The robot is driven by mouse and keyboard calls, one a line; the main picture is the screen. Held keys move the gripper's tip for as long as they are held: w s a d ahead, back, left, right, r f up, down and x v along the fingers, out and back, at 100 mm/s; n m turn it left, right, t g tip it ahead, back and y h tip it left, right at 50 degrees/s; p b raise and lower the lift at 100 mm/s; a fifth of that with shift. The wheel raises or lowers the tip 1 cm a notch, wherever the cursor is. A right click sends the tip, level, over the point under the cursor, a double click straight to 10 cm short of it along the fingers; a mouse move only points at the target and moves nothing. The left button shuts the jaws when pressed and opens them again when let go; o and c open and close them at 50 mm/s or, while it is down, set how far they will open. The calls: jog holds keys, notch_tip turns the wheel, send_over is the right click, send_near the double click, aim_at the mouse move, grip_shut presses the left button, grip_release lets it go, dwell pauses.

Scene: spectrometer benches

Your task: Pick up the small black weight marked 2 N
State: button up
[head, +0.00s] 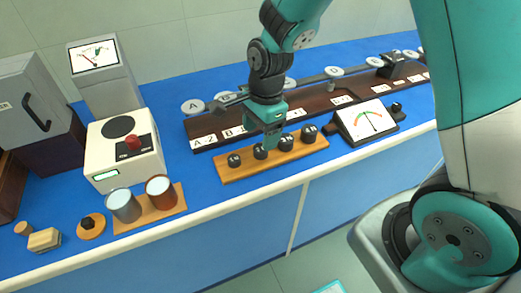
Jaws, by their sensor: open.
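Several small black weights stand in a row on a wooden board (225,175) near the front of the blue bench. They are a leftmost weight (235,161), a second (260,152), a third (286,144) and a rightmost one (309,134). Each carries a pale mark on top, too small to read, so I cannot tell which is 2 N. My gripper (270,142) points down over the row, around the second and third weights. It is open, and its fingers partly hide the space behind them. I cannot tell whether it touches a weight.
Behind the board is a long dark rack (312,104) with lettered discs. A dial meter (368,122) stands right of the board. To the left are a white device with a red knob (132,142), a grey cup (123,206) and a copper cup (160,192). Bench between is clear.

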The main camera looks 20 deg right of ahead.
jog(key=shift+w+d+f+p, duration=0.1)
jog(key=shift+f+p, duration=0.25)
jog(key=shift+f, duration=2.4)
jog(key=c, duration=1.1)
jog(key=shift+r, duration=0.1)
jog(key=shift+c, duration=0.2)
